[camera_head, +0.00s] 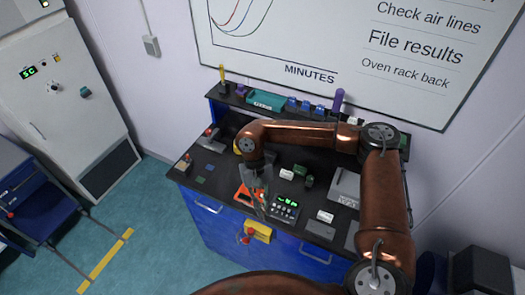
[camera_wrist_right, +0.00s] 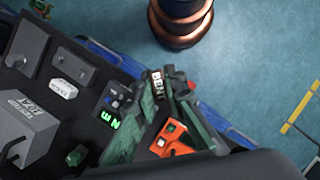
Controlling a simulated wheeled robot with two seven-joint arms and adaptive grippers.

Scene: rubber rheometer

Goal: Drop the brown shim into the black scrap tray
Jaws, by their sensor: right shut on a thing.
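My right gripper (camera_head: 259,203) is over the front part of the black bench, by an orange device. In the wrist view its two greenish fingers (camera_wrist_right: 167,100) converge, shut on a small piece that I take for the brown shim; the piece itself is too dark and small to make out. Just beyond the fingertips is a dark thing with a white label reading BENT (camera_wrist_right: 158,84), near the bench's front edge; it appears to be the black scrap tray. Whether the held piece is over its opening I cannot tell. My left gripper is not in view.
The orange device (camera_wrist_right: 172,140) and a black box with a green display (camera_head: 285,206) sit close to the gripper. A white block (camera_head: 325,216), a green part (camera_head: 300,170) and a grey box (camera_head: 345,187) stand to the right.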

